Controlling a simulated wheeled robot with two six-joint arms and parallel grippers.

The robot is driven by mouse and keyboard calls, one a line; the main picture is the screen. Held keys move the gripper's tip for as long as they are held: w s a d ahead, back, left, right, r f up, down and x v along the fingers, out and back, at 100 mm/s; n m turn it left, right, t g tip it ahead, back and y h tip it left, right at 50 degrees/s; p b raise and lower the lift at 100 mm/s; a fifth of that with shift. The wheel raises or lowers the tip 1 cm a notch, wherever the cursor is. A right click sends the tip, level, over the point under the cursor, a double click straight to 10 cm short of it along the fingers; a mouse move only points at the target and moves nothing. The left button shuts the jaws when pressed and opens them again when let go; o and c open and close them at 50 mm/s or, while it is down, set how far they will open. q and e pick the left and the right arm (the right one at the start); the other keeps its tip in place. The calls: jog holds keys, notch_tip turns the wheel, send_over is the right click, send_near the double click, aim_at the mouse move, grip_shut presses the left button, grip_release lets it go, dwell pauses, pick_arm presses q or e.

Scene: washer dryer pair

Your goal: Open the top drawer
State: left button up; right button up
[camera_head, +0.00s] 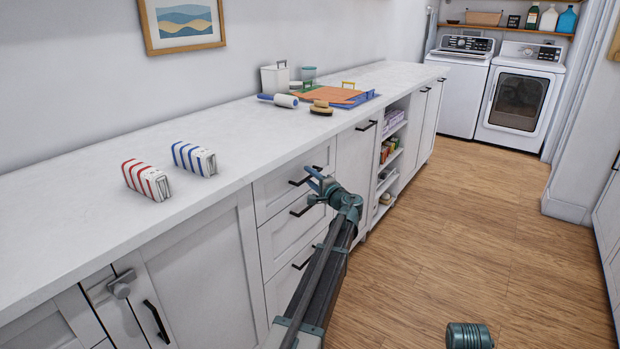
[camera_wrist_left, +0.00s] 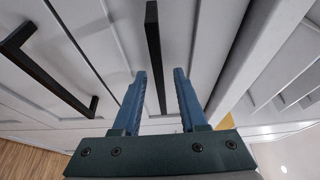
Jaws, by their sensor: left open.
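The top drawer (camera_head: 270,197) is the uppermost of a stack of white drawers under the counter, and its front looks flush with the cabinet. Its black bar handle (camera_head: 298,182) is partly hidden by my left gripper (camera_head: 315,181). The gripper is open, with its blue fingers at the right end of that handle. In the left wrist view, a black bar handle (camera_wrist_left: 153,45) runs between the two open fingers (camera_wrist_left: 160,75). I cannot tell whether they touch it. My right gripper is not in view.
Below are a second drawer handle (camera_head: 301,211) and a third (camera_head: 303,264), close under my left arm. Open shelves (camera_head: 388,160) stand to the right. The wooden floor (camera_head: 450,230) is clear.

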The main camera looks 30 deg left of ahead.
pick_arm(q)
grip_shut()
dwell(1.4)
